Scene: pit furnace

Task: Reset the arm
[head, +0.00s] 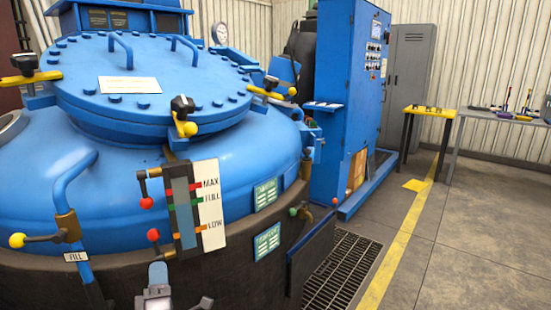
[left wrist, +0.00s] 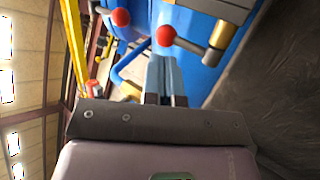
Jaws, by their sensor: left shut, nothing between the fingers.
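My left gripper (head: 158,270) shows at the bottom of the head view, upright, with its pale blue fingers together and nothing between them. It is in front of the blue pit furnace (head: 240,150), just below the level gauge (head: 183,205) and its lower red-knobbed lever (head: 153,236). In the left wrist view the shut fingers (left wrist: 166,70) point toward the gauge fittings, close below a red knob (left wrist: 166,36). Another red knob (left wrist: 121,17) shows to its left. I cannot tell whether the fingers touch anything. My right gripper is not in view.
A fill pipe with a yellow-knobbed lever (head: 17,240) is to the left. Yellow clamp handles (head: 186,128) surround the lid. A blue control cabinet (head: 345,95) stands behind, right of the furnace. A floor grate (head: 342,270) and open floor (head: 470,240) lie to the right.

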